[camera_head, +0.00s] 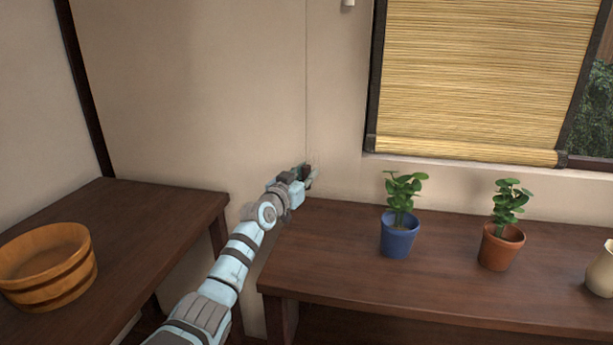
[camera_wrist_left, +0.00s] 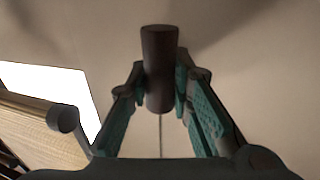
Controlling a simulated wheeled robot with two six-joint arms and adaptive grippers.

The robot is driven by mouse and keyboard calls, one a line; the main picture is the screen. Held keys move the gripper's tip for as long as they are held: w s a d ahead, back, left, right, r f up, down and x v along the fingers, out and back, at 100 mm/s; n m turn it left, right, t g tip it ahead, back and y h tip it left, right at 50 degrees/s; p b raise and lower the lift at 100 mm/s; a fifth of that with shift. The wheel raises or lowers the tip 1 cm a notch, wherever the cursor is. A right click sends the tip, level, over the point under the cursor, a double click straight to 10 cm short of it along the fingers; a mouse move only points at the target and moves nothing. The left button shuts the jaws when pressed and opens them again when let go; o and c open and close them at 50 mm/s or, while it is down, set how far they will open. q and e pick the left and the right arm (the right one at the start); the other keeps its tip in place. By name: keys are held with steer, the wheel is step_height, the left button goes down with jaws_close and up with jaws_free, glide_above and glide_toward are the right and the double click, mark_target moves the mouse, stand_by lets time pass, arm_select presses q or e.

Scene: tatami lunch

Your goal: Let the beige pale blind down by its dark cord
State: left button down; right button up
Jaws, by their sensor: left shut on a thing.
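The beige blind (camera_head: 475,80) hangs over the window at the upper right in the head view. Its rolled bottom edge is close to the sill. A thin cord (camera_head: 306,90) runs straight down the wall left of the window to my left gripper (camera_head: 308,174). In the left wrist view, my left gripper (camera_wrist_left: 160,85) is shut on a dark cylindrical cord pull (camera_wrist_left: 159,65), with the cord (camera_wrist_left: 161,135) running from it. The blind shows at the left of that view (camera_wrist_left: 40,128). My right gripper is not in view.
Below the window, a dark wooden table (camera_head: 345,285) bears a blue potted plant (camera_head: 399,236), a terracotta potted plant (camera_head: 500,248) and a pale vase (camera_head: 602,272). A wooden tub (camera_head: 50,285) stands on another table (camera_head: 150,215) at left. The wall around the cord is clear.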

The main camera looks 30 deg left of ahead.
arm_select(q)
steer(key=shift+f, duration=0.3)
steer(key=c, duration=1.4)
jaws_free()
steer(key=s, duration=0.8)
steer(key=s+d, duration=0.1)
steer(key=s, duration=0.3)
